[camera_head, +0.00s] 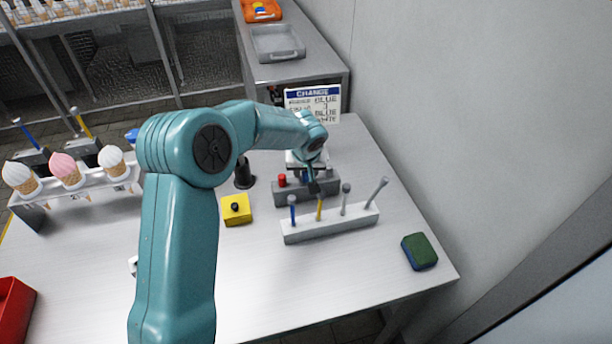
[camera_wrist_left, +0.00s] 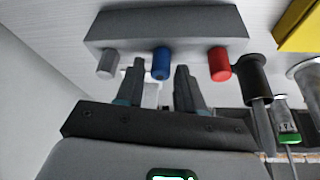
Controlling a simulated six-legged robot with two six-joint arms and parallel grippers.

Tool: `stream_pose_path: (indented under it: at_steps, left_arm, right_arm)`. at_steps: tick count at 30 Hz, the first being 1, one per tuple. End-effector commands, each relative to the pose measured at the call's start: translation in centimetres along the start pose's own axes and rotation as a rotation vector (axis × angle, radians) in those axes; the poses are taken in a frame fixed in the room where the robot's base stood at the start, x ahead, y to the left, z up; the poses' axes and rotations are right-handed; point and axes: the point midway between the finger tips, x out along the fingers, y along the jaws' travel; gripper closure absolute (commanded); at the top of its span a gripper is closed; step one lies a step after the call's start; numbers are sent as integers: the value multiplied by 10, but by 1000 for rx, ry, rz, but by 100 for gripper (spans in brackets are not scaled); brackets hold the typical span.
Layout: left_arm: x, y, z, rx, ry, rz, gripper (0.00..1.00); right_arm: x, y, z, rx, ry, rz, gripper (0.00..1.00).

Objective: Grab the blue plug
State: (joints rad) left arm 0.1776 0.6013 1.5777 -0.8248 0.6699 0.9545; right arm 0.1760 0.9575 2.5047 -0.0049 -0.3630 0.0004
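The blue plug (camera_wrist_left: 161,63) stands out from a long grey block (camera_wrist_left: 165,25) in the left wrist view, between a grey plug (camera_wrist_left: 107,64) and a red plug (camera_wrist_left: 220,64). My left gripper (camera_wrist_left: 160,68) is open, with one fingertip on either side of the blue plug; I cannot tell whether they touch it. In the head view my left gripper (camera_head: 313,186) is over the grey block (camera_head: 291,195), near the red plug (camera_head: 282,181). My right gripper is not in view.
A white rack (camera_head: 330,225) with several upright sticks stands just in front of the block. A yellow box (camera_head: 237,210) and a black cup (camera_head: 243,175) are to the left. A green and blue sponge (camera_head: 419,251) lies at the right. The table front is largely clear.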

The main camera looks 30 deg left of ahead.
Motion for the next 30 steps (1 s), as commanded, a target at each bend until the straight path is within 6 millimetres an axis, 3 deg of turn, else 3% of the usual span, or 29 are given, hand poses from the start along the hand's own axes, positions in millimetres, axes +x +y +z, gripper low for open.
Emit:
stream_pose_path:
  at_steps: [1,3,17,23,30]
  left_arm:
    - [0,0,0,0,0,0,80]
    - [0,0,0,0,0,0,100]
    - [-9,0,-4,0,3,0,100]
    - [-40,1,-18,0,6,2,100]
    - [-102,1,-43,-2,6,2,100]
  right_arm:
    - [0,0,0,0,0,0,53]
    - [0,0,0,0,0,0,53]
    - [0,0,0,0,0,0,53]
    - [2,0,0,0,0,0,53]
    - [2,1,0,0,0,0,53]
